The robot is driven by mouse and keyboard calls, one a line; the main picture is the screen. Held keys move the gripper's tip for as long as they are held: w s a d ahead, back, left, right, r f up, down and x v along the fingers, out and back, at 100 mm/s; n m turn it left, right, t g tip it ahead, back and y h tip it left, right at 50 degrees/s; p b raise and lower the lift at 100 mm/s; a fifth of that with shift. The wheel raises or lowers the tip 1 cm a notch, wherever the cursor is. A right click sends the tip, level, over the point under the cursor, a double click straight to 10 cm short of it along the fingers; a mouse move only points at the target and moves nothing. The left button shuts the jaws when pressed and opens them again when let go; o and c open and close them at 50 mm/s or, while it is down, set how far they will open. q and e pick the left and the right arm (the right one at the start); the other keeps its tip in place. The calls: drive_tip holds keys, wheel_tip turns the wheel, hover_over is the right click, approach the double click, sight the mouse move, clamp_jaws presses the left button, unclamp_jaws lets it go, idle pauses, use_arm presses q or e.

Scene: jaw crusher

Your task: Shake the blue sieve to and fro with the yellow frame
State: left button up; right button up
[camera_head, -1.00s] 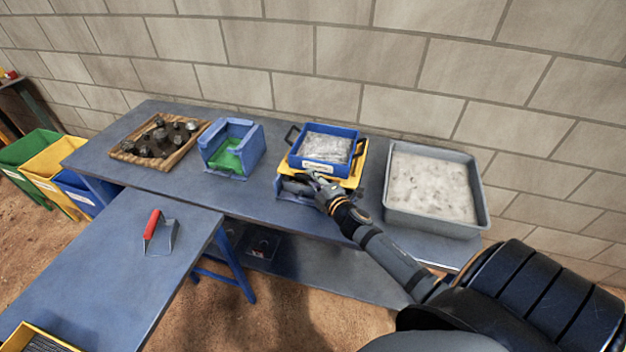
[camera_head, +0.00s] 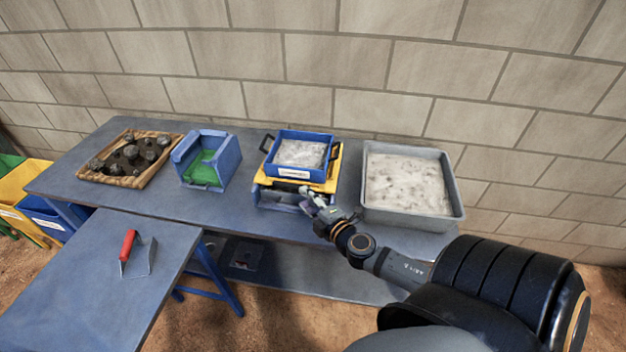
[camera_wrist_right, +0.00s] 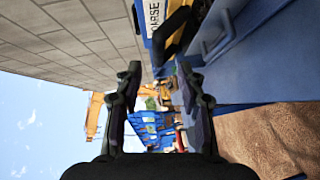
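The blue sieve (camera_head: 275,153) holds grey crushed material and has black side handles and a white front label. It sits on the yellow frame (camera_head: 328,184), which rests over a blue base (camera_head: 275,197) on the bench. My right gripper (camera_head: 310,197) is just in front of the frame's right front corner, apart from the sieve. In the right wrist view its fingers (camera_wrist_right: 160,75) are spread with nothing between them. That view also shows part of the sieve's label (camera_wrist_right: 153,15), reading "ARSE", and a black handle. My left gripper is not in view.
A grey tray (camera_head: 455,190) of pale material stands close to the right. To the left are a blue box with a green inside (camera_head: 232,160) and a wooden tray (camera_head: 86,174) of dark rocks. A brick wall stands behind. A red-handled scoop (camera_head: 127,245) lies on the front table.

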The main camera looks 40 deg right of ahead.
drive_tip(key=shift+s+a+r, duration=0.1)
drive_tip(key=shift+s+r, duration=0.05)
drive_tip(key=shift+s, duration=0.65)
drive_tip(key=shift+s+r, duration=0.1)
drive_tip(key=shift+s, duration=0.7)
